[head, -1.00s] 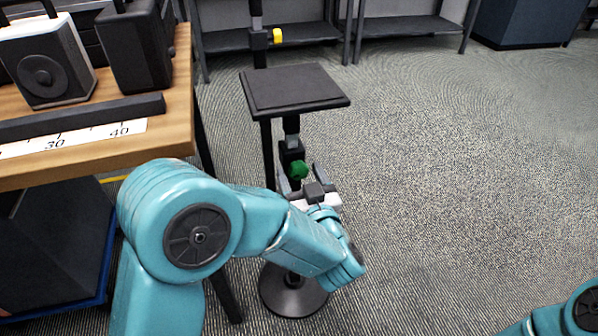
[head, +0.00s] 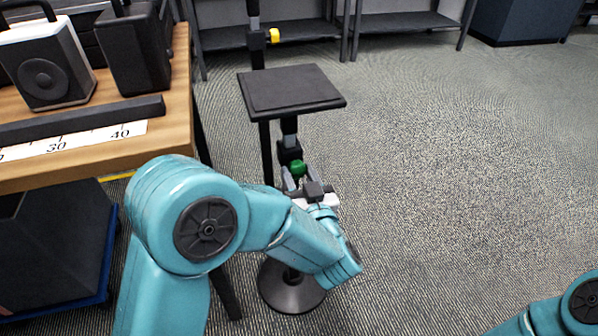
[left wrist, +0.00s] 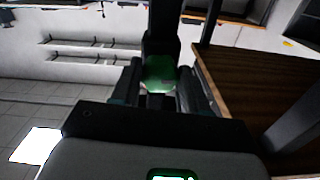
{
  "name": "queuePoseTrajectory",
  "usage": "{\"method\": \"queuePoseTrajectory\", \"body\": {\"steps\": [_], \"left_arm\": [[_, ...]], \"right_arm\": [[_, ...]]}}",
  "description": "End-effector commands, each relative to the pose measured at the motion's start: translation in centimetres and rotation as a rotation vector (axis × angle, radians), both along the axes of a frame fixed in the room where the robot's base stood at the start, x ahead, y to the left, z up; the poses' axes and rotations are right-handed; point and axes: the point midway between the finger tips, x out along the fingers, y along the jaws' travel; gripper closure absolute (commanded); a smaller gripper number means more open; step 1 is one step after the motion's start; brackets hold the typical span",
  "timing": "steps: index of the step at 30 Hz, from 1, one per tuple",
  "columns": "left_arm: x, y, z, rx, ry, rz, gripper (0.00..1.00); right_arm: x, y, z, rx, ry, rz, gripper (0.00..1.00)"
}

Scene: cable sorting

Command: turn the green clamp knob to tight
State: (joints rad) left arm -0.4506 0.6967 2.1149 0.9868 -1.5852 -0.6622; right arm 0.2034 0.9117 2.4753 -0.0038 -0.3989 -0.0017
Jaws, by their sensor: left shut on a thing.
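The green clamp knob (head: 298,168) sits on the black clamp of the stand, below its small black platform (head: 293,90). My left gripper (head: 299,176) reaches the knob from the front, with its fingers on either side of it. In the left wrist view the green knob (left wrist: 158,74) shows between the two dark fingers of the left gripper (left wrist: 158,92), which is shut on it. The knob's markings are too small to read, so its turn cannot be told. My right gripper is out of view; only part of my right arm shows at the lower right.
A wooden table (head: 180,120) with a black speaker (head: 135,50), a grey speaker (head: 45,65) and a ruler strip (head: 75,140) stands at the left. A yellow knob (head: 274,35) is higher on a pole behind the platform. The stand's round base (head: 290,292) is on the carpet. Floor at right is clear.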

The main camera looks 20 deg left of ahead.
Motion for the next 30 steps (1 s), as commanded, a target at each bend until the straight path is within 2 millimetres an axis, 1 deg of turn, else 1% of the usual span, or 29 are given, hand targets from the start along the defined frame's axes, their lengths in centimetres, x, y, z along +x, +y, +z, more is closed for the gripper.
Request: {"method": "queuePoseTrajectory", "body": {"steps": [1, 8, 24, 30], "left_arm": [[0.0, 0.0, 0.5, 0.025, 0.020, -0.001, 0.86], [0.0, 0.1, 0.6, 0.186, 0.129, -0.001, 0.86], [-0.1, 0.2, 0.5, 0.611, 0.415, 0.000, 0.86], [-0.1, 0.2, 0.5, 0.768, 0.521, 0.001, 0.86]], "right_arm": [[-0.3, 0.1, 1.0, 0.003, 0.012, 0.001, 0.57], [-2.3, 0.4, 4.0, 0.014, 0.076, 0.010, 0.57], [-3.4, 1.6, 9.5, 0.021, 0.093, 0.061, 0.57], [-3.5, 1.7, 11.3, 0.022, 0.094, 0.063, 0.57]]}}
